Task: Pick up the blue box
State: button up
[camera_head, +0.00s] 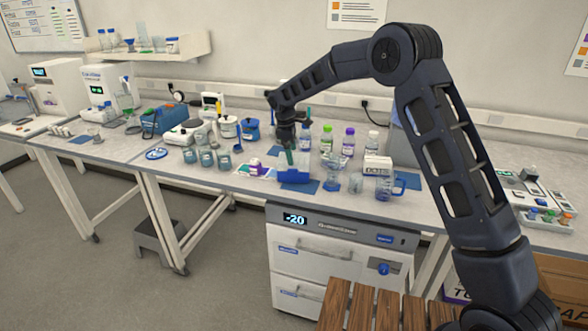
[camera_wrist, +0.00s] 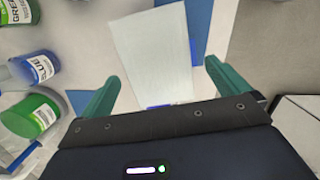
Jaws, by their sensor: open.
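A small blue box (camera_head: 293,176) sits on a blue mat near the front edge of the bench. My gripper (camera_head: 289,158) points down just above it, with dark green fingers. In the wrist view, my gripper (camera_wrist: 161,70) is open, one finger on each side of a pale, tilted panel (camera_wrist: 152,50). This panel looks like the top of the box, with a thin blue strip at its near edge. No contact between fingers and box is visible. The near end of the box is hidden by my gripper body.
Capped bottles (camera_head: 327,138) stand behind the box; bottles also show at the left of the wrist view (camera_wrist: 36,68). A white carton (camera_head: 377,166), beakers (camera_head: 355,183) and a blue-handled mug (camera_head: 384,189) stand to the right. Small jars (camera_head: 207,158) stand to the left.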

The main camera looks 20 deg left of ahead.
aim_at(294, 158)
jog(key=shift+d+f, duration=0.2)
jog(key=shift+f, duration=0.7)
jog(key=shift+d+f, duration=0.25)
jog(key=shift+f, duration=0.7)
jog(key=shift+d+f, duration=0.2)
jog(key=shift+f, duration=0.7)
jog(key=c, duration=0.8)
jog(key=shift+r, duration=0.1)
